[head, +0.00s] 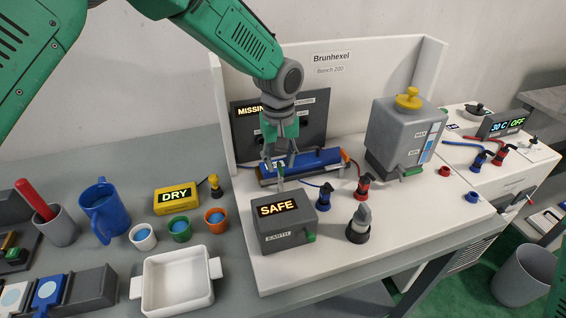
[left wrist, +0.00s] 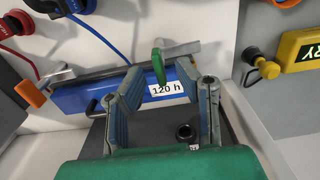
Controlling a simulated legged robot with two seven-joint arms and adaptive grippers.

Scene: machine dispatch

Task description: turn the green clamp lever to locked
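The green clamp lever (left wrist: 158,62) stands up at the edge of the long blue unit (left wrist: 72,98), just above its "120 h" label in the left wrist view. The blue unit also shows in the head view (head: 322,158), lying on the white bench in front of a dark panel. My left gripper (left wrist: 168,80) is open and empty, its two fingers spread to either side of the lever with a gap on both sides. In the head view the left gripper (head: 280,157) hangs over the blue unit's left end and hides part of it. My right gripper is not in view.
A grey box reading SAFE (head: 284,233) stands in front of the blue unit. Red (head: 364,187) and blue (head: 324,198) plugs stand close by on the right. A grey tank (head: 400,135) with a yellow knob is further right. Cups and a white tray (head: 178,283) are at left.

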